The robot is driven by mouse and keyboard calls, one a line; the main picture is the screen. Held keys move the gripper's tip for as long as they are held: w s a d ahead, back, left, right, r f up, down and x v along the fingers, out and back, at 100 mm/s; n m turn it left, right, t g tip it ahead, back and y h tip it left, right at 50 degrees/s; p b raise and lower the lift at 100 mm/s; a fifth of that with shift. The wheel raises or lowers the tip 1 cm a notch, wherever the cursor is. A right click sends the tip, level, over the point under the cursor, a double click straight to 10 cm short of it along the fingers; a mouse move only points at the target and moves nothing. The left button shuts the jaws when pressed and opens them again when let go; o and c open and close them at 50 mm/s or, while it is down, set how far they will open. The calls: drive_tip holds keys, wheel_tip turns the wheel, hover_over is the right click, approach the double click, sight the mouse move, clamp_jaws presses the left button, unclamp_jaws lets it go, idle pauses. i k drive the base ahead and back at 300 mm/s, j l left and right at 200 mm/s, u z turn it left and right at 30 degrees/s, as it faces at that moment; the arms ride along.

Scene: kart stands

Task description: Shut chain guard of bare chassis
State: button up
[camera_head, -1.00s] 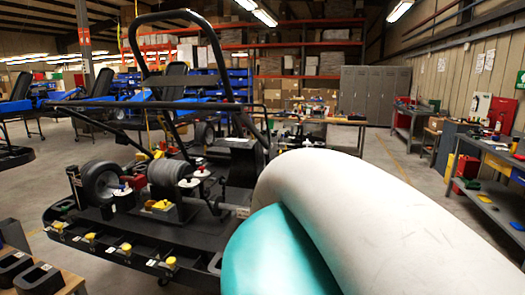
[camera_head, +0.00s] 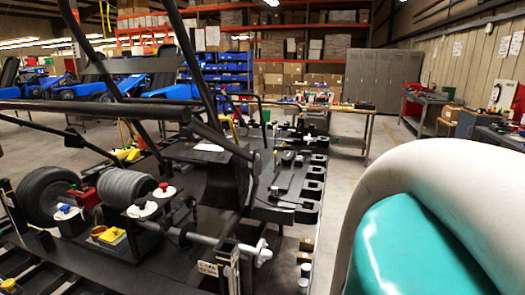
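The bare chassis is a black tubular kart frame (camera_head: 150,104) with a black deck, filling the left and middle of the head view. Two dark wheels or rollers (camera_head: 125,188) sit on its left part. A grey axle (camera_head: 200,238) runs across its near side to a pale hub (camera_head: 262,252). A dark upright bracket with a white label (camera_head: 208,268) stands beside the hub. I cannot tell for sure which part is the chain guard or whether it is open. My white and teal arm covers the lower right. My gripper is not in view.
Black trays (camera_head: 312,188) line the chassis's far right edge. Small red, yellow and white parts sit on the deck. A workbench (camera_head: 345,108), grey lockers (camera_head: 380,78) and shelves stand behind. Open floor (camera_head: 385,140) lies between the chassis and the right-hand benches.

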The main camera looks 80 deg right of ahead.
sight(228, 188)
drive_tip(key=k+l, duration=0.1)
drive_tip(key=l, duration=0.3)
drive_tip(key=k+l+z, duration=0.1)
drive_tip(key=l, duration=0.35)
drive_tip(key=k+l, duration=0.15)
drive_tip(key=l, duration=0.25)
drive_tip(key=k+l, duration=0.1)
drive_tip(key=l, duration=0.35)
drive_tip(key=k+l+z, duration=0.1)
drive_tip(key=l, duration=0.3)
drive_tip(key=k+l, duration=0.15)
drive_tip(key=l, duration=0.3)
drive_tip(key=l+u, duration=0.1)
drive_tip(key=l, duration=0.5)
drive_tip(key=k+l, duration=0.15)
drive_tip(key=l, duration=0.4)
drive_tip(key=l+u, duration=0.35)
drive_tip(key=l, duration=0.45)
